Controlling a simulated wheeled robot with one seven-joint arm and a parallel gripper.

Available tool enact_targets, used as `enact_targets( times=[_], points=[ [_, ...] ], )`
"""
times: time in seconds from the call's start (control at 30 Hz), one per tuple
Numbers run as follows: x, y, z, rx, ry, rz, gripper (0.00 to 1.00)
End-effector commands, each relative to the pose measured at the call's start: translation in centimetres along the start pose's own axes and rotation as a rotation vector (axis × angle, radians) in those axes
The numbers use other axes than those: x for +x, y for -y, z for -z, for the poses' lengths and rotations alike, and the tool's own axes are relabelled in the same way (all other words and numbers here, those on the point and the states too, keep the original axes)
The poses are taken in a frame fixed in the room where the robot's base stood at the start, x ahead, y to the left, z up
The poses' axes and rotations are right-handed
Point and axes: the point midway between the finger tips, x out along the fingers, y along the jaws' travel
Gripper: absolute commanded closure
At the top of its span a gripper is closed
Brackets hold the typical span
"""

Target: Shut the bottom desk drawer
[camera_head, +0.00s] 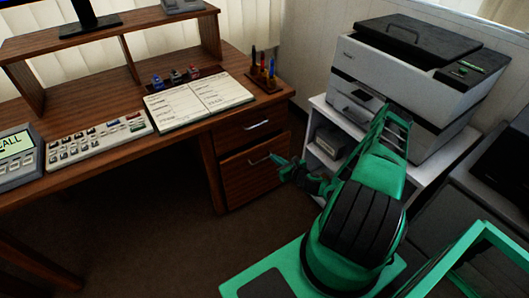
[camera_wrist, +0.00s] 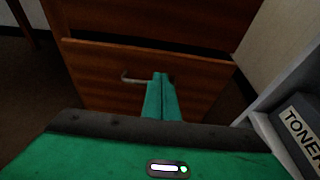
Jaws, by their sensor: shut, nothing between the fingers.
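The bottom desk drawer (camera_head: 240,182) has a brown wood front with a metal handle (camera_head: 258,161). In the wrist view the drawer front (camera_wrist: 100,68) stands out from the desk, with a dark gap behind its top edge, so it is partly open. Its handle (camera_wrist: 130,79) shows just left of my fingertips. My gripper (camera_head: 275,158) is shut and empty, its green fingers together in front of the drawer front. In the wrist view my gripper (camera_wrist: 160,76) overlaps the right part of the front beside the handle; I cannot tell if it touches.
The top drawer (camera_head: 245,128) above looks closed. A white shelf stand (camera_head: 320,105) with a printer (camera_head: 400,75) stands close on the right. A toner box (camera_wrist: 300,130) shows at the right in the wrist view. The floor (camera_head: 160,235) left of the drawer is clear.

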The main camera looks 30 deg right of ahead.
Motion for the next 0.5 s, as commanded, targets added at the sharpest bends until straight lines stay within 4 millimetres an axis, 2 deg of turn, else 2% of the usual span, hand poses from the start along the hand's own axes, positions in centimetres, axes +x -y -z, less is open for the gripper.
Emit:
enact_targets(
  times=[0.2,0.5],
  points=[
    [4.2,-0.1,-0.1,-0.004,0.002,-0.002,1.0],
    [7.9,-0.1,-1.0,-0.003,0.0,-0.002,1.0]
  ],
)
